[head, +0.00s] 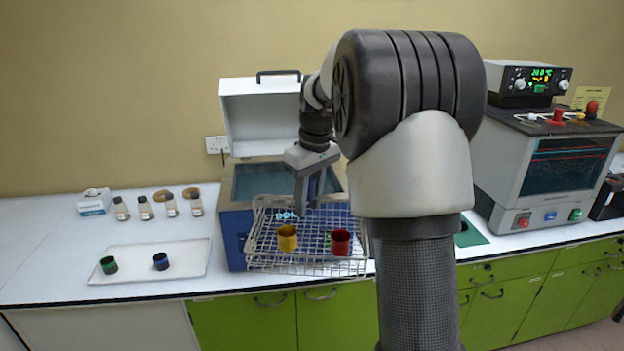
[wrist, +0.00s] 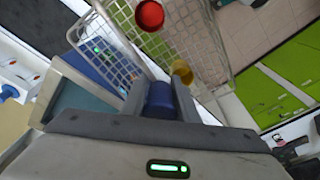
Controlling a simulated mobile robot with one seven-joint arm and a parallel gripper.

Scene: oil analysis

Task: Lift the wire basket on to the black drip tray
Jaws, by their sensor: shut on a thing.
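The wire basket (head: 262,245) is a silvery mesh box holding a yellow cup (head: 287,238) and a red cup (head: 341,242). It shows in front of the open blue bath (head: 236,235). My gripper (head: 308,203) points down at the basket's back part. In the wrist view my gripper (wrist: 160,88) is shut on a blue cylindrical piece (wrist: 159,100), seemingly the basket's handle grip. The wire basket (wrist: 107,55), red cup (wrist: 149,14) and yellow cup (wrist: 182,71) show beyond the fingers. I cannot make out the black drip tray; my arm hides part of the bench.
A white tray (head: 150,250) with a green cup and a dark blue cup lies at left. Several small bottles (head: 145,208) stand behind it. The bath's white lid (head: 262,115) is raised. A grey instrument (head: 545,165) stands at right. A green mat (head: 470,235) lies before it.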

